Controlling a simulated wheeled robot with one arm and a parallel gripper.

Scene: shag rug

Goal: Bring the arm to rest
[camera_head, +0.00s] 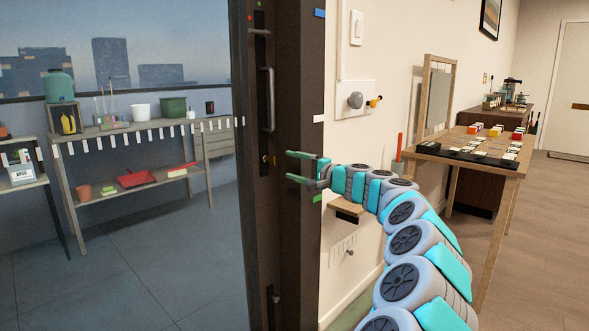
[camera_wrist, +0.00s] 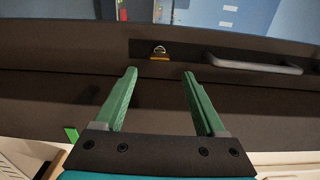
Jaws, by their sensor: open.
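My arm (camera_head: 407,238) reaches up from the lower right and bends left in the head view. My gripper (camera_head: 290,167) is at its end, in front of the dark door frame edge, with two green fingers apart and nothing between them. In the wrist view my gripper (camera_wrist: 160,78) also shows open and empty. Its fingers point at the dark door edge, where a brass latch piece (camera_wrist: 159,53) and a grey handle bar (camera_wrist: 254,64) show beyond the fingertips. I cannot tell whether the fingertips touch the dark surface.
The dark door edge (camera_head: 300,90) with a vertical handle (camera_head: 268,98) stands close to my gripper. A small wooden ledge (camera_head: 347,210) juts from the wall just below my arm. A wooden table (camera_head: 480,160) stands to the right. Left, beyond the frame, the grey floor (camera_head: 150,255) is clear.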

